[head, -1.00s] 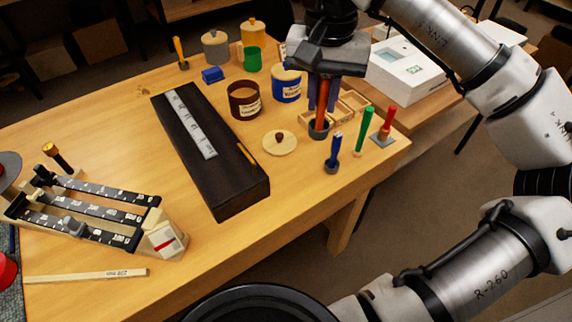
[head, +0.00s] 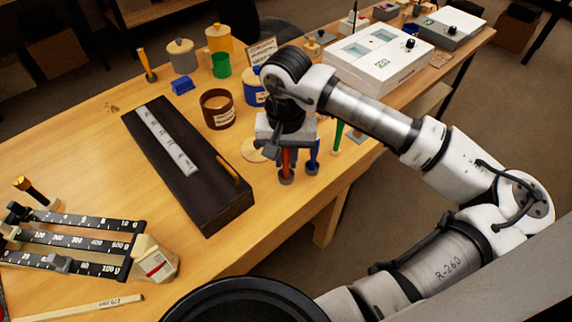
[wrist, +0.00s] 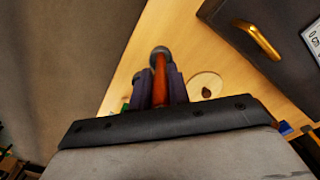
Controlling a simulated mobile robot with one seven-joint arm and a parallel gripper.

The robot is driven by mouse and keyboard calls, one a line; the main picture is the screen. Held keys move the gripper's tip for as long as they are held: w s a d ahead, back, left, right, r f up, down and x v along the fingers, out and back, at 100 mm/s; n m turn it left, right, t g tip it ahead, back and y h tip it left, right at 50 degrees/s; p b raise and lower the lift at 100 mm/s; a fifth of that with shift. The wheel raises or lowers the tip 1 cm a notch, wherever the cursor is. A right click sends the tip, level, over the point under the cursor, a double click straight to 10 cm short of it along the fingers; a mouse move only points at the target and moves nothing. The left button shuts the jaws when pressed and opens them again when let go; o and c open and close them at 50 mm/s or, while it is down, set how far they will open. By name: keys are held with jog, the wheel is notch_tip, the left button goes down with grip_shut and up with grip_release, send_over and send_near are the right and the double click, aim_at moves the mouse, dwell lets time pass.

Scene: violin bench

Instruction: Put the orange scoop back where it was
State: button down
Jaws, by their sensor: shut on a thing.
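My gripper (head: 287,150) is shut on the orange scoop (head: 287,163), which hangs upright below it with its grey cup down. In the wrist view the scoop's orange handle (wrist: 160,82) sits between the two dark fingers, its grey end pointing to the table's front edge. I cannot tell whether the cup touches the table. A blue-handled scoop (head: 314,153) stands close to its right. A green-handled scoop (head: 338,134) stands farther right, partly behind my arm. A yellow-orange-handled tool (head: 147,64) stands upright at the back left.
The open brown jar (head: 218,110) stands behind, its round wooden lid (wrist: 205,84) flat on the table. A long dark case (head: 212,205) lies to the left. A blue jar (head: 250,92) is partly hidden by my arm. White instruments (head: 380,55) stand at the back right.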

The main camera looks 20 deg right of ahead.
aim_at(286, 176)
notch_tip(286, 176, down, 4)
jog(key=shift+f+p, duration=0.2)
jog(key=shift+p, duration=0.25)
jog(key=shift+f+b, duration=0.25)
jog(key=shift+b, duration=0.15)
jog(key=c, duration=1.3)
grip_release()
jog(key=shift+r, duration=0.1)
jog(key=shift+c, duration=0.2)
jog(key=shift+r+p, duration=0.2)
jog(key=shift+p, duration=0.2)
notch_tip(286, 176, up, 12)
jog(key=b, duration=0.3)
